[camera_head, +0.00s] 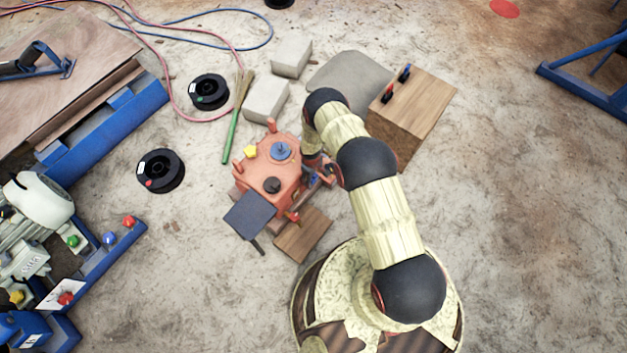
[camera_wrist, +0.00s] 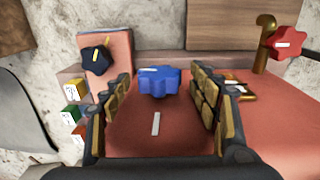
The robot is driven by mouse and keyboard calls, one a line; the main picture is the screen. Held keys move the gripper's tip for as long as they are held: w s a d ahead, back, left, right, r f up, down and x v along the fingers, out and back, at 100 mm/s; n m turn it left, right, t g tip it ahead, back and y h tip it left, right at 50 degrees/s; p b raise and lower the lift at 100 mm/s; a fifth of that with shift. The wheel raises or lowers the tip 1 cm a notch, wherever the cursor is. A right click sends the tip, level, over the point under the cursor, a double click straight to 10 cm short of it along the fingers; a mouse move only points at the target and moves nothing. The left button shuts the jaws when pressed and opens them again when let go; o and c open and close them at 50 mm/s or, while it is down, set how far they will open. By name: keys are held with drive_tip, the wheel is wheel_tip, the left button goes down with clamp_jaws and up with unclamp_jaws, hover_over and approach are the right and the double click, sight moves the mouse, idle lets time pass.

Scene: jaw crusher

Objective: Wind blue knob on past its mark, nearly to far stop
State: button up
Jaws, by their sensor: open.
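The blue knob (camera_wrist: 158,82) is a lobed knob on a red-orange panel in the wrist view. A short pale line shows on its top, toward the upper left. A white mark (camera_wrist: 156,124) is on the panel below it. My gripper (camera_wrist: 160,98) is open, one padded finger on each side of the knob, with gaps showing on both sides. Whether the fingers reach to the knob's depth I cannot tell. In the head view my gripper (camera_head: 318,176) is at the right side of the red-orange machine (camera_head: 268,172), and the panel there is mostly hidden by my arm.
A black knob (camera_wrist: 96,58) is left of the blue knob, and a red knob (camera_wrist: 283,42) on a brass stem is at the right. A wooden box (camera_head: 410,115) stands right of the machine, and a wooden board (camera_head: 303,235) lies below.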

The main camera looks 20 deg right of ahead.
drive_tip(key=shift+w+d+f, duration=0.1)
drive_tip(key=shift+f, duration=0.9)
drive_tip(key=shift+c, duration=1.2)
drive_tip(key=c, duration=0.9)
